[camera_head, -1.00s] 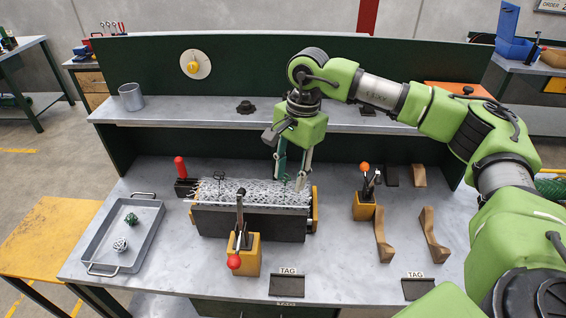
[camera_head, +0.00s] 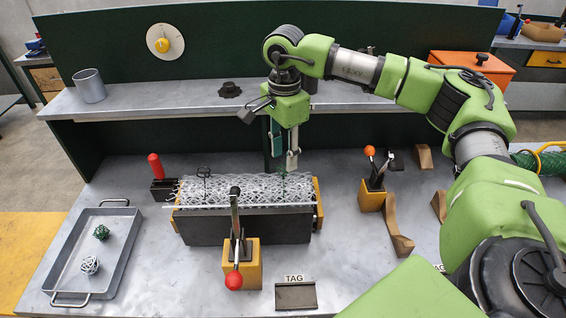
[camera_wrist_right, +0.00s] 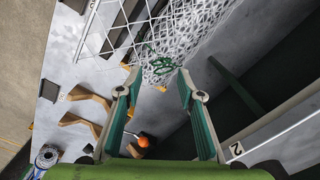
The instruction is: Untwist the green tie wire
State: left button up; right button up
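The green tie wire (camera_head: 283,173) is a small tangle on the white chain-link mesh (camera_head: 240,190), near its right end. In the right wrist view the green tie wire (camera_wrist_right: 158,64) lies on the mesh, just beyond and between the fingertips. My right gripper (camera_head: 280,166) hangs pointing down above the back edge of the mesh. In the right wrist view my right gripper (camera_wrist_right: 157,78) has its two fingers apart with nothing between them. I cannot tell how far the wire is twisted. My left gripper is not in view.
A dark tie wire (camera_head: 205,172) sits at the mesh's left. Red-knobbed (camera_head: 235,265) and orange-knobbed (camera_head: 372,185) lever clamps stand in front and to the right. A metal tray (camera_head: 72,270) holds two wire balls. A shelf (camera_head: 180,105) runs behind.

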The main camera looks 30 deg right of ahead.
aim_at(283, 165)
jog(key=shift+m, duration=0.7)
jog(key=shift+w+m, duration=0.2)
jog(key=shift+m, duration=0.5)
jog(key=shift+w+f+m, duration=0.1)
jog(key=shift+m, duration=0.6)
jog(key=m, duration=0.2)
jog(key=shift+m, duration=1)
jog(key=shift+f+m, duration=0.1)
jog(key=shift+m, duration=0.5)
jog(key=m, duration=0.5)
jog(key=shift+f+b, duration=0.1)
jog(key=shift+b, duration=0.2)
notch_tip(283, 165, down, 3)
jog(key=shift+b, duration=1.15)
jog(key=shift+f, duration=0.35)
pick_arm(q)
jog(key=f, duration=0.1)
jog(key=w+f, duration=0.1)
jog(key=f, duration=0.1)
